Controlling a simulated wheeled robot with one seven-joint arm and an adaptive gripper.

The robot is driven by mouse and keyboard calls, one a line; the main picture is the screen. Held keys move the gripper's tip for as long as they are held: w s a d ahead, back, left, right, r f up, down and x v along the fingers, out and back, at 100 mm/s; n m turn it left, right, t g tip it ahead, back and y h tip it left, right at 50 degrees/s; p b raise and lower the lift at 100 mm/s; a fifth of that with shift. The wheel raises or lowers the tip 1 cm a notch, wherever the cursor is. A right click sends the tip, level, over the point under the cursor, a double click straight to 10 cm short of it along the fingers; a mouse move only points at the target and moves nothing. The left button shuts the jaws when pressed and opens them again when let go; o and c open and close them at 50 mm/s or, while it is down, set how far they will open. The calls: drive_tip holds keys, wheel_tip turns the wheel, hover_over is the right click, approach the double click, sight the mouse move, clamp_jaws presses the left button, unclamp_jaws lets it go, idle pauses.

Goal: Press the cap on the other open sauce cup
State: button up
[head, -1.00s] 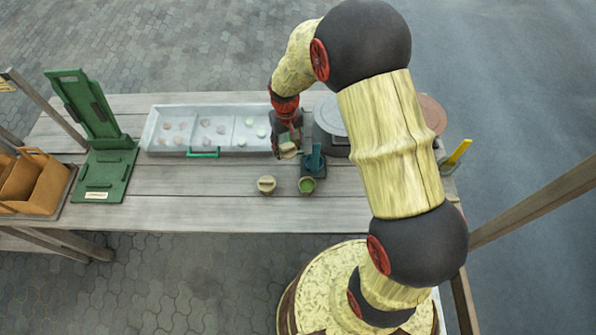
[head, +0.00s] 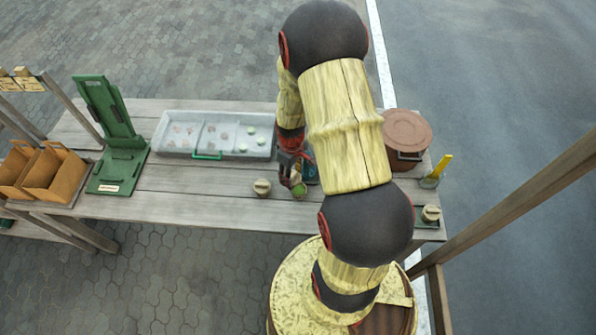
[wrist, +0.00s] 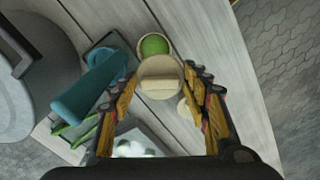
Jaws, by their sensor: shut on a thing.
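My gripper (wrist: 160,95) is shut on a beige round cap (wrist: 160,78) with a raised bar across its top. An open cup of green sauce (wrist: 155,45) stands just beyond the cap in the wrist view, and the cap overlaps its near edge there. In the head view the open cup (head: 299,191) stands on the table below my gripper (head: 291,180). The cap is hard to make out there. A capped cup (head: 262,187) stands to its left; in the wrist view this cup (wrist: 184,108) is partly hidden by the right finger.
A grey compartment tray (head: 176,151) with pale discs lies behind. A brown pot (head: 406,130) and another capped cup (head: 430,214) are at the right. A green stand (head: 118,165) is at the left. The table's front middle is clear.

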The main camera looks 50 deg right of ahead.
drive_tip(key=shift+s+d, duration=0.55)
drive_tip(key=shift+s, duration=0.25)
drive_tip(key=shift+s+f, duration=0.15)
drive_tip(key=shift+f+b, duration=1.9)
drive_tip(key=shift+f, duration=0.8)
drive_tip(key=shift+f, duration=0.5)
drive_tip(key=o, duration=0.8)
drive_tip(key=shift+o, duration=0.6)
drive_tip(key=o, duration=0.4)
drive_tip(key=shift+d+r, duration=0.1)
drive_tip(key=shift+r, duration=0.05)
